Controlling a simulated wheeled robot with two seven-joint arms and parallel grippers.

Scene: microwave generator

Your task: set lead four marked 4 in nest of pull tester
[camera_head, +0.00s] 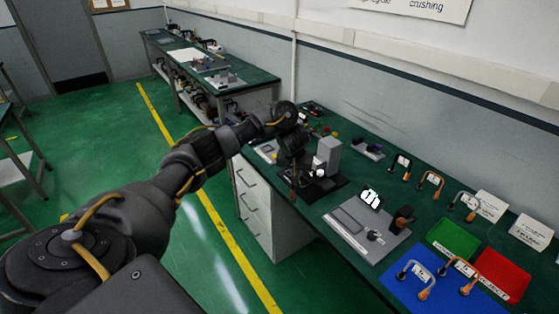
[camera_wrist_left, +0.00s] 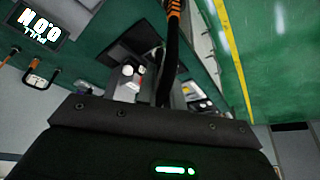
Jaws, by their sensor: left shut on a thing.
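The nest is too small to make out, and the lead appears apart from the tester.
A grey plate fixture (camera_head: 392,247) with a lit display (camera_head: 370,198) stands to the right. Several leads stand along the back. A blue mat (camera_head: 400,297) with two leads (camera_head: 415,278), a green tray (camera_head: 453,239) and a red tray (camera_head: 506,272) lie at the right.

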